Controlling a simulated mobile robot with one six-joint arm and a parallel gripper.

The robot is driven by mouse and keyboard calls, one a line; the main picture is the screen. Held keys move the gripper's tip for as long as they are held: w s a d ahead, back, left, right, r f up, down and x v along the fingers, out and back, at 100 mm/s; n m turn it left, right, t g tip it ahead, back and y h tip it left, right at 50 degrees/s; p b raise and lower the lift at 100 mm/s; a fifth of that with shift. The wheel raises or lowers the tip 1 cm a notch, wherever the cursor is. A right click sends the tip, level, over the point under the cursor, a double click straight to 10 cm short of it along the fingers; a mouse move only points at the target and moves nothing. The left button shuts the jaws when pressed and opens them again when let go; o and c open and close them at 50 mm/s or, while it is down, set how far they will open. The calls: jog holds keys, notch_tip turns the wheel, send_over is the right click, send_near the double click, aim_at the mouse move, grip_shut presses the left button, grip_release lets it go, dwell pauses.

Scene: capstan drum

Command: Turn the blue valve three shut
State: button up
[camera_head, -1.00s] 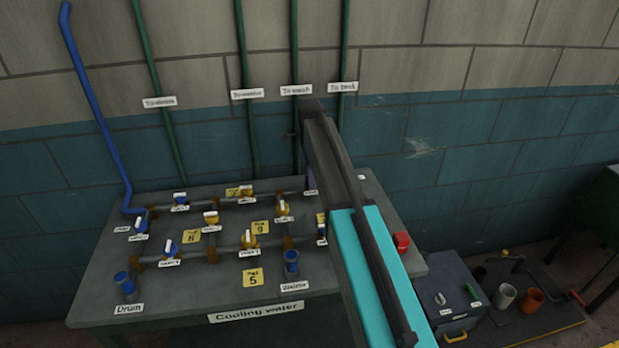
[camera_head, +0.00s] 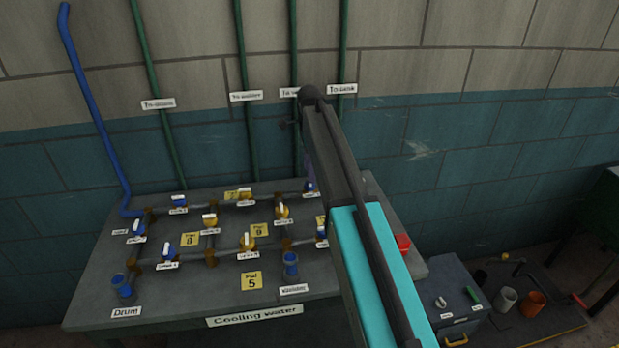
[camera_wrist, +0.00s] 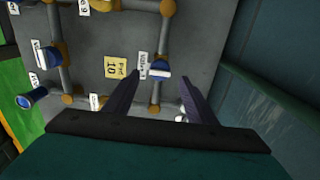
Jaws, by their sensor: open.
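In the wrist view a blue valve (camera_wrist: 160,64) with a white bar handle sits on a grey pipe, beyond and between my fingertips. Its small label seems to read Valve 3, but the print is hard to make out. My gripper (camera_wrist: 156,86) is open and empty, with one dark finger on each side of the pipe. I see no contact with the valve. In the head view my arm hides most of the gripper and the right end of the pipework. A blue valve (camera_head: 321,233) shows partly beside my arm there.
The grey bench (camera_head: 95,300) carries several other blue and yellow valves, including a yellow valve (camera_head: 248,241) and a blue valve (camera_head: 167,250). A red object (camera_head: 402,243) stands right of my arm. The wall (camera_head: 480,150) rises close behind the bench.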

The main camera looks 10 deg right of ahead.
notch_tip(320, 180, up, 9)
jog(key=b, duration=0.1)
jog(key=shift+b, duration=0.35)
dwell(0.5)
